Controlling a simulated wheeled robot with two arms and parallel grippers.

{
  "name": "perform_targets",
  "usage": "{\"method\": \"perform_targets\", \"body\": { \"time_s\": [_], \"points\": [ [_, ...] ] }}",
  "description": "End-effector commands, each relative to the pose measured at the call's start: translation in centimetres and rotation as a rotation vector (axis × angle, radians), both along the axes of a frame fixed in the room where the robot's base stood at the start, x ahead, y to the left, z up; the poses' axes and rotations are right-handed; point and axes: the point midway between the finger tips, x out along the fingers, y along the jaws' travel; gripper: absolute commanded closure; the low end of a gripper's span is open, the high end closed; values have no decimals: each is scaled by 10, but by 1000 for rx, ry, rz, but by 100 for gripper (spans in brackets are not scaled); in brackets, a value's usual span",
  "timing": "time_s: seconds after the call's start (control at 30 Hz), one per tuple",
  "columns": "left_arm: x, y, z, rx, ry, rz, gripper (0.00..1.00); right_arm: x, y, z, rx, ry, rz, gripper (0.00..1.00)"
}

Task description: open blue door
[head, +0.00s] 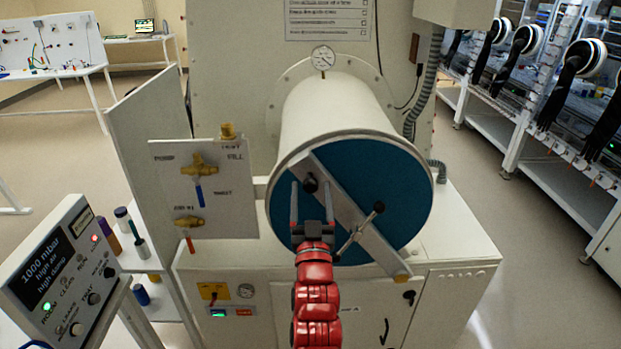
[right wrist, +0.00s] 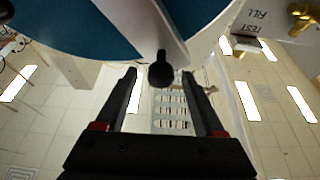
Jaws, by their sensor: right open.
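The round blue door (head: 375,190) closes the front end of a white cylindrical chamber (head: 335,110). A grey bar (head: 345,205) runs diagonally across it. A black knob (head: 310,183) sits near the bar's upper left end, and a metal cross handle (head: 358,232) is at its middle. My right gripper (head: 311,192) is open in front of the door, fingers pointing at the knob. In the right wrist view, the knob (right wrist: 160,70) lies between the fingertips (right wrist: 162,77), with gaps on both sides. My left gripper is not in view.
A valve panel (head: 225,185) with brass valves stands left of the chamber. A control box (head: 60,275) reading 1000 mbar is at the lower left. A pressure gauge (head: 323,58) sits above the chamber. Gloveboxes with black gloves (head: 575,75) line the right, beyond open floor.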

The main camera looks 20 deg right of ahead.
Motion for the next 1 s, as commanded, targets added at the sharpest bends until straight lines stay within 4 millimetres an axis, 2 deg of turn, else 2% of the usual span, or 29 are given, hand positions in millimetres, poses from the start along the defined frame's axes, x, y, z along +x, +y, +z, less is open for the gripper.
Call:
{"method": "perform_targets", "body": {
  "time_s": [0.03, 0.2, 0.5, 0.9, 1.0],
  "points": [
    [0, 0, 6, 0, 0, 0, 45, 7, -2, 5, 0, 2, 0, 29],
    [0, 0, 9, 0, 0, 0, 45, 17, -5, 8, 0, 0, 0, 29],
    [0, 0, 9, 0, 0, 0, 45, 19, -5, 7, -1, -1, 1, 29],
    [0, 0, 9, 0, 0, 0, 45, 19, -5, 7, 0, 0, 1, 100],
    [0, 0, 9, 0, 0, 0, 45, 19, -5, 7, 0, 0, 1, 100]
  ]
}}
